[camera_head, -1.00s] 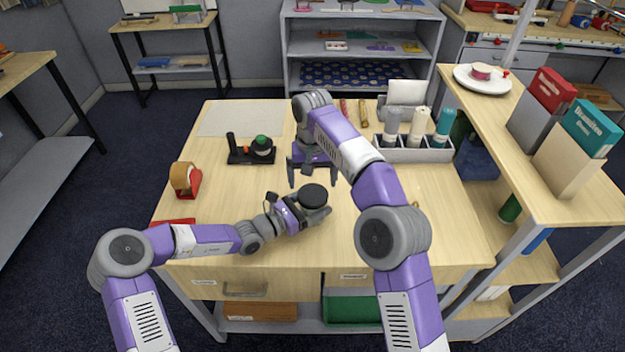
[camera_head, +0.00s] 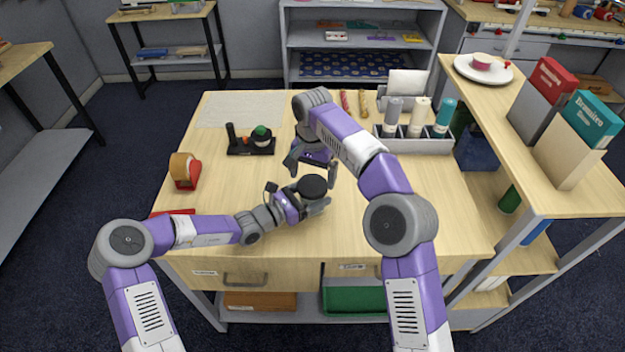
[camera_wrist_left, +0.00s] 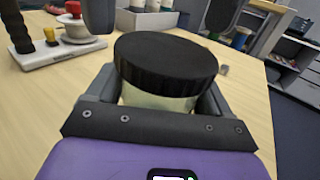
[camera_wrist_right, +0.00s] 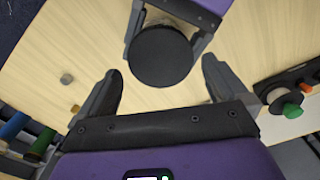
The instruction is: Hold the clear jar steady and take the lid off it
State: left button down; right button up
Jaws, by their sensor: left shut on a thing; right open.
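The clear jar (camera_wrist_left: 155,99) stands upright on the table with its black ribbed lid (camera_head: 313,187) on top. In the left wrist view the lid (camera_wrist_left: 165,62) hides most of the jar. My left gripper (camera_head: 316,205) is shut around the jar's body, below the lid. My right gripper (camera_head: 312,167) is open and empty, just beyond the lid in the head view. In the right wrist view its spread fingers (camera_wrist_right: 163,85) sit on either side, short of the lid (camera_wrist_right: 160,56), and do not touch it.
A black stand with a green-topped piece (camera_head: 261,137) and a tape dispenser (camera_head: 185,171) are at the left. A bottle rack (camera_head: 412,143) stands at the back right. A red item (camera_head: 172,212) lies at the left edge. The table right of my right arm is clear.

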jog(key=shift+f, duration=1.4)
jog(key=c, duration=0.9)
jog(key=shift+n, duration=1.7)
jog(key=o, duration=0.9)
jog(key=shift+r, duration=0.1)
